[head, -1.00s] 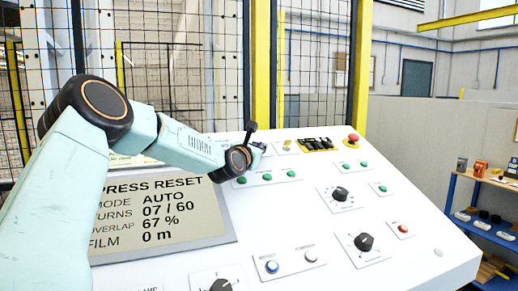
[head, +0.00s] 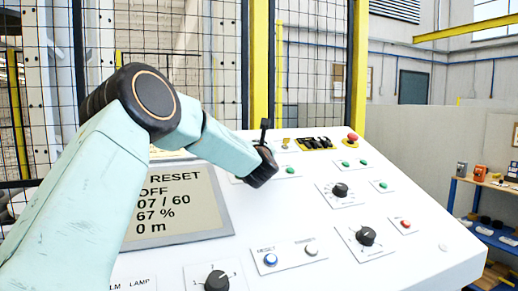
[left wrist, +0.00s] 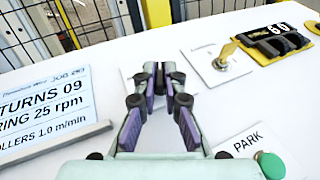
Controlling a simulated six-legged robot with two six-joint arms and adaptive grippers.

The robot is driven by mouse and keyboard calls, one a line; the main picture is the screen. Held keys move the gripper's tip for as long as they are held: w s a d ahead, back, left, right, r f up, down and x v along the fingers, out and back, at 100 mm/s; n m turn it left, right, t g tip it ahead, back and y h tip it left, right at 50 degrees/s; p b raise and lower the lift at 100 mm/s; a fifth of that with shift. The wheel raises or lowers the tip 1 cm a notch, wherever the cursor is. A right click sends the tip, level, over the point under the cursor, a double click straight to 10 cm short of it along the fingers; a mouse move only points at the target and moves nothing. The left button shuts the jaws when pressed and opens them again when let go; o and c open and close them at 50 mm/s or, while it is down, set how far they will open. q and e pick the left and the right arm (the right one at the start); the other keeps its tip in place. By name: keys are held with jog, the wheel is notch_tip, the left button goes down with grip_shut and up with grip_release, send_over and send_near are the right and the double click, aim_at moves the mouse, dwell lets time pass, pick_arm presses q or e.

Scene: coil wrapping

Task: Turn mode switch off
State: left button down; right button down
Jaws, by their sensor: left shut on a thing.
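The sloped white control panel (head: 310,215) shows in the head view. Its display (head: 190,215) reads OFF on the mode line, partly hidden by my left arm. My left arm reaches to the panel's upper part, and its wrist hides the fingers in the head view. In the left wrist view my left gripper (left wrist: 160,85) is shut over a small pale plate (left wrist: 130,75). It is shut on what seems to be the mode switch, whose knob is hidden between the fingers. My right gripper is not in view.
A brass-coloured switch (left wrist: 228,50) and a yellow-framed black counter (left wrist: 275,42) sit right of my left gripper. Several knobs, green buttons and a red emergency button (head: 352,138) are on the panel. A mesh fence stands behind. A shelf (head: 490,190) stands at right.

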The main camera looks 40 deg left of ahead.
pick_arm(q)
jog(key=shift+r, duration=0.2)
jog(key=c, duration=1.4)
grip_release()
jog(key=shift+f, duration=0.1)
jog(key=shift+c, duration=0.2)
jog(key=v, duration=1.2)
jog(key=shift+w, duration=0.1)
